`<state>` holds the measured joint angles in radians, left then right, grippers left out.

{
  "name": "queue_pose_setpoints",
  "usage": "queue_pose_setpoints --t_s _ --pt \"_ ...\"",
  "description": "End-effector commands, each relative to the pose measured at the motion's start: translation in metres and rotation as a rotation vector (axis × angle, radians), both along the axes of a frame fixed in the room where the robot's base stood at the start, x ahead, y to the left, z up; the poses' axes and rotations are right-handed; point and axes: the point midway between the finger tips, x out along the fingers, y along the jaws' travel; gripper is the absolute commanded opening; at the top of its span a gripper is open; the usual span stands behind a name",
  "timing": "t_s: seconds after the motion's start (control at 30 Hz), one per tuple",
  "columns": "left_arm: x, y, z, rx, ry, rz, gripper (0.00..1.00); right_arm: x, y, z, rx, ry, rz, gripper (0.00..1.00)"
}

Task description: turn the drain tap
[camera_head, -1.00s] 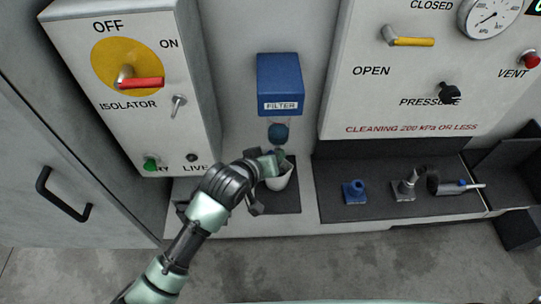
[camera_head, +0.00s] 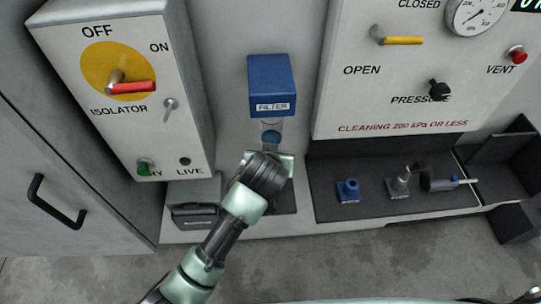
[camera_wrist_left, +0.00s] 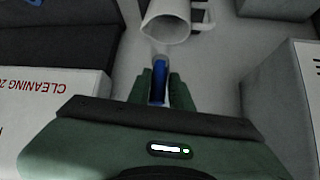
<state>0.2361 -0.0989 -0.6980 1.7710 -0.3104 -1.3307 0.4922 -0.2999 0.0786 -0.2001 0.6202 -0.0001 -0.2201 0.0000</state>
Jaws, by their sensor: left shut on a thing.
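The blue filter head (camera_head: 271,86), labelled FILTER, is on the wall in the head view, with its clear bowl (camera_head: 271,136) hanging below. My left gripper comes up under the bowl, and my own wrist hides most of its fingers there. In the left wrist view the green fingers of my left gripper (camera_wrist_left: 158,80) are shut on a narrow blue piece, the drain tap (camera_wrist_left: 158,94). A white cup (camera_wrist_left: 166,24) with a handle is just beyond the fingertips in that view. It is hidden behind my arm in the head view. My right gripper is out of view.
The isolator box (camera_head: 128,90) with its red handle stands left of the filter. The panel with the yellow lever (camera_head: 403,41) and gauge is on the right. A dark shelf (camera_head: 325,205) holds a blue fitting (camera_head: 348,190) and grey metal parts.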

Motion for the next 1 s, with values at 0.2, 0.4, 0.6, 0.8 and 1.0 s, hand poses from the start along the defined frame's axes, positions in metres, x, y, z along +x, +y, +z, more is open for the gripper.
queue_pose_setpoints --t_s 0.2,0.4,0.6,0.8,1.0 --pt "0.000 -0.004 0.002 -0.007 -0.006 -0.009 0.00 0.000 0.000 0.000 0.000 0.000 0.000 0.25" --pt "-0.001 -0.003 0.002 -0.006 -0.003 -0.007 0.38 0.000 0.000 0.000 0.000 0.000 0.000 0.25" --pt "-0.001 -0.002 0.000 -0.004 0.000 -0.004 0.38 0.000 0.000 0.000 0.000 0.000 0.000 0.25" --pt "-0.010 -0.001 0.009 -0.006 -0.003 -0.004 0.38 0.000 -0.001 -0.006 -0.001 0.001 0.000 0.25" --pt "-0.034 0.002 0.033 -0.006 -0.003 -0.006 0.38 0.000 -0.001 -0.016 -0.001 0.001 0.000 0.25"
